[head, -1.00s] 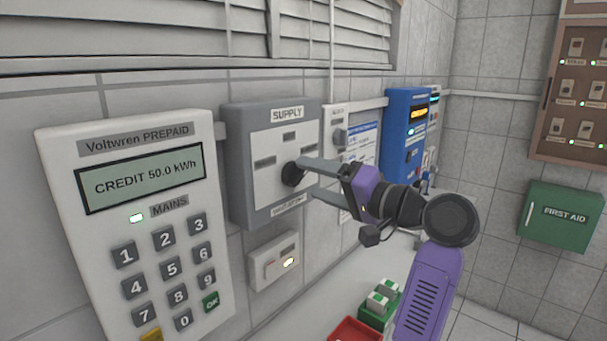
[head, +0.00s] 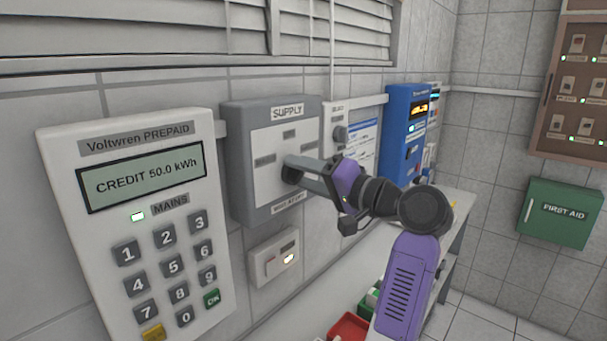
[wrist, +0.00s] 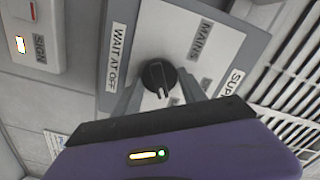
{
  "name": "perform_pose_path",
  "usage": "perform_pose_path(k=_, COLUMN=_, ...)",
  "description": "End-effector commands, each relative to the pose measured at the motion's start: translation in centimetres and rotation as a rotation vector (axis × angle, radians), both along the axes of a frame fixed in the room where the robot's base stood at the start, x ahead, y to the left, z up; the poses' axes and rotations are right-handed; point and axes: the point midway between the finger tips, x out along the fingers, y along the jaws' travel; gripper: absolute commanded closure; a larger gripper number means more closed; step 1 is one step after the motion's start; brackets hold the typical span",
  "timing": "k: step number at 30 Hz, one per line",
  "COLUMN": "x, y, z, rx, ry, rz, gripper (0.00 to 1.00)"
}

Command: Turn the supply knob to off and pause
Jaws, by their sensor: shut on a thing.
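The grey supply box (head: 240,165) is on the tiled wall, with a pale front plate and a "SUPPLY" label on top. Its black knob (head: 289,177) is partly hidden by my fingers in the head view. My gripper (head: 297,168) reaches in from the right and is shut on the knob. In the wrist view, the round knob (wrist: 160,76) shows with a white mark, and a grey finger lies on each side. The "MAINS" label (wrist: 206,40) and "WAIT AT OFF" label (wrist: 115,56) show on the plate. The position the knob points to is hard to read.
A prepaid meter (head: 68,160) with keypad reads "CREDIT 50.0 kWh", left of the box. A small switch (head: 273,259) is below. A blue unit (head: 402,135) hangs farther right. A red tray (head: 350,328) sits low. A green first aid box (head: 560,212) is at right.

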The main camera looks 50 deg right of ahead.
Motion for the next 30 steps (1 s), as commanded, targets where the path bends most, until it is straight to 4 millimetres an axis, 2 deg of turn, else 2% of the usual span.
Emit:
perform_pose_path(k=11, x=-0.08, y=-0.13, z=-0.11, rx=-0.106, ry=-0.001, rz=-0.004, gripper=0.92)
perform_pose_path(k=30, x=-0.13, y=-0.08, z=-0.05, rx=-0.675, ry=-0.021, rz=-0.005, gripper=0.92)
